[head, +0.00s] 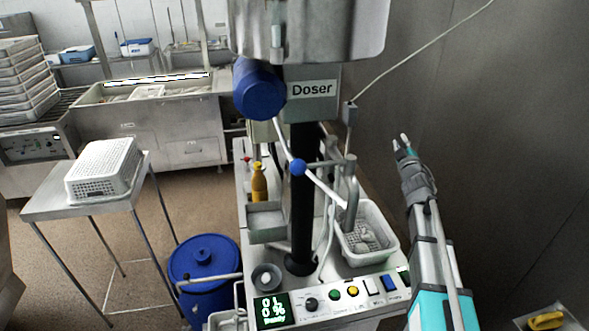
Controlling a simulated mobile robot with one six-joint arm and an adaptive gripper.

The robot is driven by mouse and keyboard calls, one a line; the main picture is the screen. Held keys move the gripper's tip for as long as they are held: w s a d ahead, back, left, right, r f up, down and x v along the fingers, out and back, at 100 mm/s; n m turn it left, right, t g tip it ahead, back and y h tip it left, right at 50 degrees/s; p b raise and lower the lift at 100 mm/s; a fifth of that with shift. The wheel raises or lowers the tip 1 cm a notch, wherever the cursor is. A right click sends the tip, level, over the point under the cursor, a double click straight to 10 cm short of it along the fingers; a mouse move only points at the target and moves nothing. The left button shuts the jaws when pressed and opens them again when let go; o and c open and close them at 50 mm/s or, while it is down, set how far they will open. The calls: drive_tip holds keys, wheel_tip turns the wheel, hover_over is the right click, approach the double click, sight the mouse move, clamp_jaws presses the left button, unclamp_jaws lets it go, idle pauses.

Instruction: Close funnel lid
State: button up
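A steel vessel (330,30), which looks like the funnel, sits at the top of the machine marked "Doser" (312,89). Its upper part is cut off by the top of the head view, so no lid shows and I cannot tell how one stands. A small vertical metal fitting (276,38) is on its front. My gripper (401,140) points up to the right of the machine, lower than the vessel and apart from it. Nothing shows in it. Its fingers are too small to tell whether they are open or shut.
A white perforated basket (391,247) stands under the spout on the machine's base. A lever with a blue ball (298,167) and a blue motor (259,88) project forward. A dark wall (500,120) is at right. A table (62,207) carries an upturned basket (100,172).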

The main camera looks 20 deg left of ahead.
drive_tip(key=s+a+r+n+g+y, duration=0.1)
drive_tip(key=s+a+n+g+y, duration=0.1)
drive_tip(key=a+n+g+y, duration=0.6)
drive_tip(key=s+a+r+n+g+y, duration=0.1)
drive_tip(key=s+a+n+g+y, duration=0.1)
drive_tip(key=a+n+g+y, duration=0.45)
drive_tip(key=s+a+f+n+g+h, duration=0.4)
drive_tip(key=s+n+g, duration=0.4)
drive_tip(key=n+g, duration=0.5)
drive_tip(key=shift+f+n+g+h+p, duration=0.4)
drive_tip(key=shift+f+h, duration=0.45)
drive_tip(key=shift+h, duration=0.5)
drive_tip(key=shift+a, duration=0.15)
drive_tip(key=x, duration=1.3)
drive_tip(key=shift+s+a, duration=0.2)
clamp_jaws()
